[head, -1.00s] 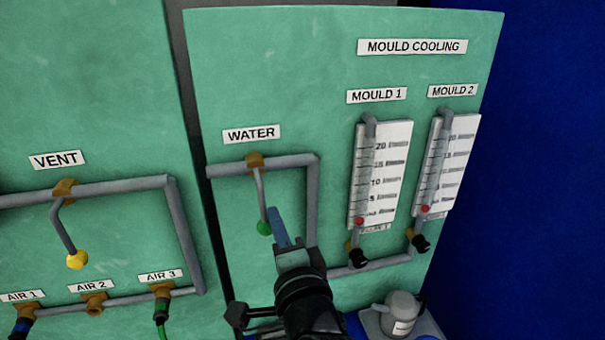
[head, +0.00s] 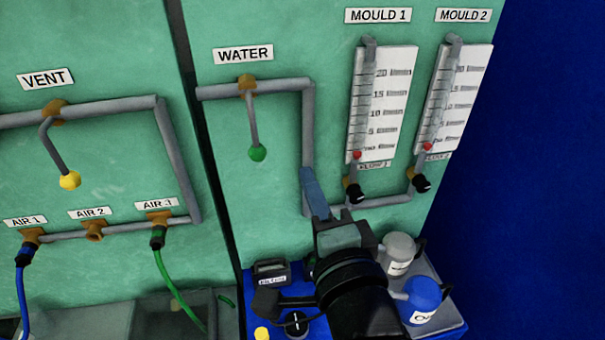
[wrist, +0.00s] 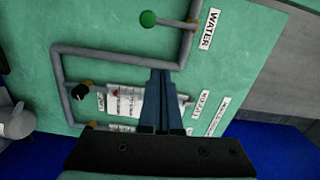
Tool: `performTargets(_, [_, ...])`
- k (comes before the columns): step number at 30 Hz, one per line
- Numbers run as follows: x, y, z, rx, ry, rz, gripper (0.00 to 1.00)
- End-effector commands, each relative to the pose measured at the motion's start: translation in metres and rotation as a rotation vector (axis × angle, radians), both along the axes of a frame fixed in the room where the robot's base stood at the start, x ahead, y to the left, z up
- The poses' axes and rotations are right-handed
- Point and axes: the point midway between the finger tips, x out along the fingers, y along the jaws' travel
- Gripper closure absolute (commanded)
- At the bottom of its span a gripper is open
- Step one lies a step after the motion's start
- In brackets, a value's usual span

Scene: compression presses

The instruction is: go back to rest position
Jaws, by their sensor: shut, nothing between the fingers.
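My gripper (head: 313,190) is in front of the green cooling panel (head: 265,195), below and to the right of the green-knobbed water lever (head: 257,153). Its blue fingers are together with nothing between them, and they also show in the wrist view (wrist: 162,85). The water lever hangs down from its pipe, and the gripper is apart from it. In the wrist view the green knob (wrist: 148,19) is at the top, clear of the fingertips. The fingers partly hide the pipe and gauges in the wrist view.
Two flow gauges (head: 383,105) with black knobs are on the right of the panel. A yellow-knobbed vent lever (head: 69,181) and hoses are on the left.

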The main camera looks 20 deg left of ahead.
Motion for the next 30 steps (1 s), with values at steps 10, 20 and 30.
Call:
performTargets(10, [-0.005, -0.003, 0.001, 0.0, 0.0, 0.0, 1.0])
performTargets(20, [-0.001, -0.007, 0.009, -0.034, -0.048, -0.023, 1.0])
performTargets(30, [-0.005, -0.088, 0.19, -0.736, -0.829, -0.616, 1.0])
